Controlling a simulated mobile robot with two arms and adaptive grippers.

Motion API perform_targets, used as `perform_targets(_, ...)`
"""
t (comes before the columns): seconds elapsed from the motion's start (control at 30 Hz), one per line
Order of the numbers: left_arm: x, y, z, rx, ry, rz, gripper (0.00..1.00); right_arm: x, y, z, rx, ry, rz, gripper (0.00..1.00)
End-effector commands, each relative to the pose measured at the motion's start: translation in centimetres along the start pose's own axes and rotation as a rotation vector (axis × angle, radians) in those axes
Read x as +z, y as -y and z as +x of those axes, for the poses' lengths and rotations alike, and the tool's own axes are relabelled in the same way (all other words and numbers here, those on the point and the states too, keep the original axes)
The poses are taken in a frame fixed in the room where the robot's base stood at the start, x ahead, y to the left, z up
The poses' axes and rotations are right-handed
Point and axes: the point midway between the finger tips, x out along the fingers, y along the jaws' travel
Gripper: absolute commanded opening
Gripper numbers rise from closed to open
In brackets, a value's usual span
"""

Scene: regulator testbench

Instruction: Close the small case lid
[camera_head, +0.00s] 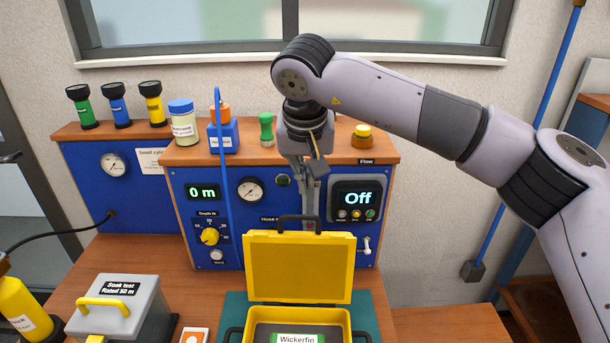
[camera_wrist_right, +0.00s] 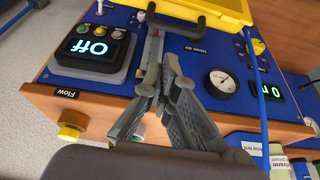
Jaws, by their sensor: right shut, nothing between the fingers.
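The small yellow case (camera_head: 345,322) sits on a teal mat (camera_head: 376,310) at the front of the bench. Its yellow lid (camera_head: 298,268) is open and stands nearly upright, with a black handle (camera_head: 300,219) at its upper edge. Inside the case lies a green item labelled Wickerfin (camera_head: 297,339), cut off by the frame bottom. My right gripper (camera_head: 310,205) points down behind the lid, in front of the blue panel. The right wrist view shows its fingers together (camera_wrist_right: 158,55) and empty, near the lid handle (camera_wrist_right: 176,24). Whether they touch the handle is unclear. My left gripper is not seen.
The blue panel (camera_head: 285,255) with gauges and displays stands close behind the lid. A grey soak test box (camera_head: 117,307) and a yellow cylinder (camera_head: 25,310) are at the left. Bottles and lamps line the shelf. Bench right of the mat (camera_head: 450,325) is clear.

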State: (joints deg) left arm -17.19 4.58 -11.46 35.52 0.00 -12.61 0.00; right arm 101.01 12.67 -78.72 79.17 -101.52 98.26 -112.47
Motion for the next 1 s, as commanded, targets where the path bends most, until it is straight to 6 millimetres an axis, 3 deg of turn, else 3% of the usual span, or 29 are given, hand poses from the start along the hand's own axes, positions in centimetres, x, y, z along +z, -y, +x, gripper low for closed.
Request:
perform_targets(0.2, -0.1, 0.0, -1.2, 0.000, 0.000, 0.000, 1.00, 0.1, 0.0, 4.1, -0.001, 0.006, 0.001, 0.00)
perform_targets(0.4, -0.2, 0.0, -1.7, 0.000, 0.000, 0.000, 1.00, 0.0, 0.1, 6.5, -0.003, 0.003, 0.002, 0.00)
perform_targets(1.0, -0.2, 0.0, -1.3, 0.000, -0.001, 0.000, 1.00, 0.1, 0.1, 7.4, -0.004, -0.010, 0.001, 0.00)
